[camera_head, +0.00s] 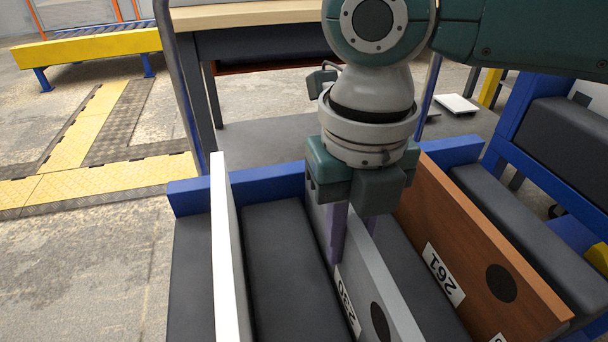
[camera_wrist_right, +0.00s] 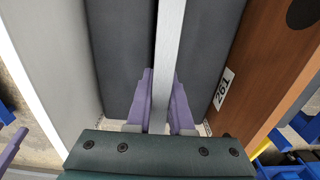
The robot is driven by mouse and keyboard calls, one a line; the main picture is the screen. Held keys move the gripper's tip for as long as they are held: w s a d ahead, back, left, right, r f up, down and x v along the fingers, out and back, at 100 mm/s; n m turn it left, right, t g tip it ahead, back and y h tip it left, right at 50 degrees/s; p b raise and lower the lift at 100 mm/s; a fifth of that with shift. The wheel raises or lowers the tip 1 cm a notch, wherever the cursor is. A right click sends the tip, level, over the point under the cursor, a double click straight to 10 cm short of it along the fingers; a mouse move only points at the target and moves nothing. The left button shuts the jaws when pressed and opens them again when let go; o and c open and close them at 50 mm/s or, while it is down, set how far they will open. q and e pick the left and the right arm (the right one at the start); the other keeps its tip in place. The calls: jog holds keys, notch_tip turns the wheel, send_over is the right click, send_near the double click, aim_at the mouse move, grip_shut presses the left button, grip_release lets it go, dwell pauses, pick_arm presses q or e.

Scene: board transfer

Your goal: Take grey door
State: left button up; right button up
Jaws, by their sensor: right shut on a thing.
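The grey door (camera_head: 372,290) stands upright on edge in a blue rack, between a white board and a brown board. It has a white number label, partly hidden, and a dark round spot. My right gripper (camera_head: 345,235) comes down from above with its purple fingers on either side of the grey door's top edge. In the right wrist view the grey door (camera_wrist_right: 170,50) runs between the two purple fingers of my right gripper (camera_wrist_right: 160,105), which are shut on it.
A white board (camera_head: 222,250) stands to the left and a brown board (camera_head: 480,260) labelled 261 to the right. Dark padded slots lie between them. The blue rack (camera_head: 240,184) has a raised back bar. A wooden-topped table (camera_head: 250,14) stands behind it.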

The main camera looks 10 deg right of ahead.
grip_shut()
dwell(0.8)
jog(key=shift+r, duration=0.1)
